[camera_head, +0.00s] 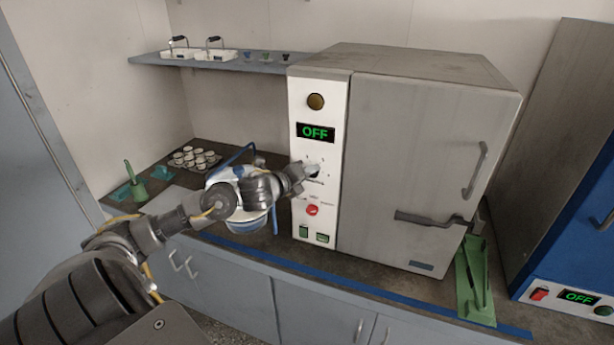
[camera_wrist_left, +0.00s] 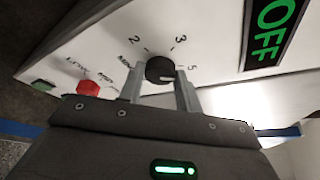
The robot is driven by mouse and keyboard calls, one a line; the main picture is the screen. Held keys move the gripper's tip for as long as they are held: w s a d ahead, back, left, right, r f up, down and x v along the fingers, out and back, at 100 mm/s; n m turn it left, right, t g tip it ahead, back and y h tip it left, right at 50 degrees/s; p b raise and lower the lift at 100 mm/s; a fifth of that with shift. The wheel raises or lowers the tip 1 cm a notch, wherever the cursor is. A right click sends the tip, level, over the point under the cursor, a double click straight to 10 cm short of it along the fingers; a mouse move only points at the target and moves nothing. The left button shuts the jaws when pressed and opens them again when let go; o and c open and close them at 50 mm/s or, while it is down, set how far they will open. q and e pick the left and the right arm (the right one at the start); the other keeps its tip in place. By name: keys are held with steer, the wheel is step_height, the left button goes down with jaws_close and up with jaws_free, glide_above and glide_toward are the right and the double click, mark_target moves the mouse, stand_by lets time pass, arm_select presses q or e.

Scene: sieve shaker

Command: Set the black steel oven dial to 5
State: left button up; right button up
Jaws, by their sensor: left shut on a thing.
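The steel oven (camera_head: 425,150) stands on the counter with a white control panel (camera_head: 302,82) at its left. Its display (camera_head: 316,132) reads OFF in green. The black round dial (camera_wrist_left: 159,69) sits on the panel, with printed marks including 2, 3 and 5 around it in the left wrist view. A pale line on the dial's face points roughly toward the 5 side; its exact setting is unclear. My left gripper (camera_head: 308,172) is shut on the dial, one finger on each side (camera_wrist_left: 160,84). In the head view the gripper mostly hides the dial.
A red knob (camera_head: 312,210) and green switches (camera_head: 304,232) lie below the dial. A blue-and-white container (camera_head: 247,224) stands behind my left arm. A tray of small cups (camera_head: 194,158) is at the back left, a green stand (camera_head: 474,280) at the right.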

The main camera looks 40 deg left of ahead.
arm_select(q)
steer(key=shift+m+g+y, duration=0.3)
steer(key=shift+m+y, duration=0.1)
steer(key=shift+m, duration=0.4)
steer(key=shift+d, duration=0.1)
steer(key=o, duration=1)
steer(key=shift+w, duration=0.1)
steer(key=shift+c, duration=0.2)
steer(key=b+v, duration=0.3)
steer(key=v, duration=0.8)
